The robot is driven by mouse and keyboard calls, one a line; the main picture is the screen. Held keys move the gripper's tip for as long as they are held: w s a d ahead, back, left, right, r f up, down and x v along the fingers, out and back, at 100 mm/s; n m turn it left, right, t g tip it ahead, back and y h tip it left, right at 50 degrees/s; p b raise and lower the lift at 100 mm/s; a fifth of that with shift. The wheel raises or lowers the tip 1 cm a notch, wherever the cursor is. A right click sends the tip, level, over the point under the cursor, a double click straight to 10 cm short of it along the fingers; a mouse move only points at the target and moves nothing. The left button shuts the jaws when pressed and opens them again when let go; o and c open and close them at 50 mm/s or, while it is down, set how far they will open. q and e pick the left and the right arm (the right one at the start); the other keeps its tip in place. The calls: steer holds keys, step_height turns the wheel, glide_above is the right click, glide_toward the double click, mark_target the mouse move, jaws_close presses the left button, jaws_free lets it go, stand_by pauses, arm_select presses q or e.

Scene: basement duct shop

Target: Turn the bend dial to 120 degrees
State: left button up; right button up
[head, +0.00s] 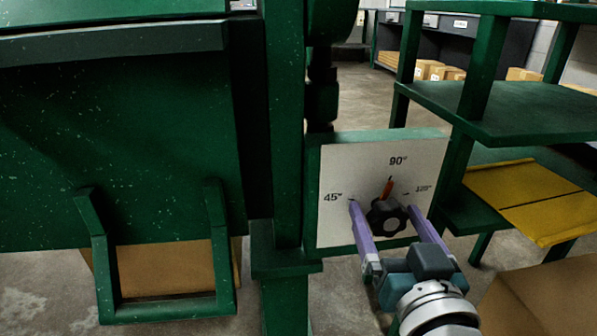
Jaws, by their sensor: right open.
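The bend dial is a black lobed knob (386,216) on a white plate (335,165) marked 45, 90 and 120 degrees. Its red pointer (387,188) points up, close to the 90 mark and a little to its left. My right gripper (382,212) comes in from the lower right. Its two purple fingers are apart, one on each side of the knob. I cannot tell whether they touch it. My left gripper is not in view.
A green machine post (287,130) stands just left of the plate, with a large green panel (120,140) further left. A green shelf rack (510,110) stands on the right, with a yellow sheet (530,195) on it. A cardboard box (540,300) is at lower right.

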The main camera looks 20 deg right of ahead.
steer(key=shift+s+a, duration=0.1)
steer(key=shift+s, duration=0.05)
steer(key=shift+c, duration=0.5)
steer(key=c, duration=1.2)
steer(key=shift+c, duration=0.2)
